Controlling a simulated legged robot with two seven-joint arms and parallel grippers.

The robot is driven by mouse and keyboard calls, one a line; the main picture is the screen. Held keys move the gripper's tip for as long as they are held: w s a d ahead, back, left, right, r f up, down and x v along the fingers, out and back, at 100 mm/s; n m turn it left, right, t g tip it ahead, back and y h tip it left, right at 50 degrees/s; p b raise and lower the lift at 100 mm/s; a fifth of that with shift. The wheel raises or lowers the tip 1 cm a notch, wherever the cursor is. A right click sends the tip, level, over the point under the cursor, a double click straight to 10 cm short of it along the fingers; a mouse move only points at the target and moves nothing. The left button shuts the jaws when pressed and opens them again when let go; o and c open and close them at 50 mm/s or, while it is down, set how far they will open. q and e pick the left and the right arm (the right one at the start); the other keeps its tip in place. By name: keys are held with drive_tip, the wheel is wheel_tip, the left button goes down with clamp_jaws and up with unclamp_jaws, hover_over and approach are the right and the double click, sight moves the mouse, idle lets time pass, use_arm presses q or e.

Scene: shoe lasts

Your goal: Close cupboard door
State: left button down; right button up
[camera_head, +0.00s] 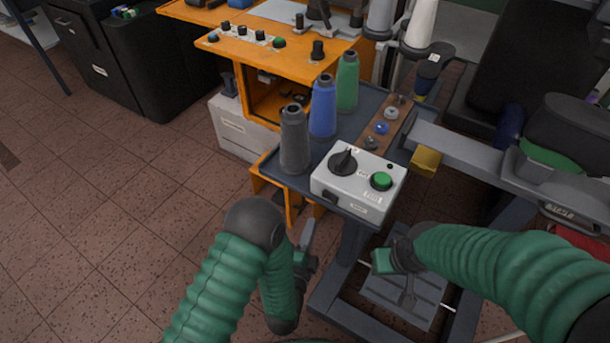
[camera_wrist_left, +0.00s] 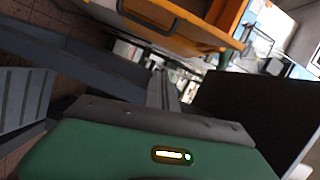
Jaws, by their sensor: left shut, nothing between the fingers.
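An orange cupboard (camera_head: 262,98) with a dark, open-fronted compartment stands beyond the small table. An orange panel (camera_head: 287,201) shows below the table's left edge; I cannot tell whether it is the door. In the left wrist view an orange panel (camera_wrist_left: 187,28) with a dark handle (camera_wrist_left: 150,12) shows at the top, apart from the gripper. My left gripper (camera_head: 307,238) is shut and empty, in front of the table's lower left side. Its narrow finger (camera_wrist_left: 160,92) points up in the wrist view. My right gripper (camera_head: 408,288) is low, before the table's base; its jaw state is unclear.
The dark table (camera_head: 262,172) carries a grey spool (camera_head: 294,140), blue spool (camera_head: 323,108), green spool (camera_head: 347,82) and a control box (camera_head: 358,182). A grey machine arm (camera_head: 480,160) reaches in from the right. Black cabinets (camera_head: 135,70) stand far left. The left floor is clear.

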use_arm(q)
drive_tip(key=w+f+b, duration=0.1)
drive_tip(key=w+b, duration=0.2)
drive_tip(key=w, duration=0.8)
drive_tip(key=shift+a+f+b, duration=0.15)
drive_tip(key=shift+a+b, duration=0.15)
drive_tip(key=shift+b, duration=0.05)
drive_tip(key=shift+w, duration=0.1)
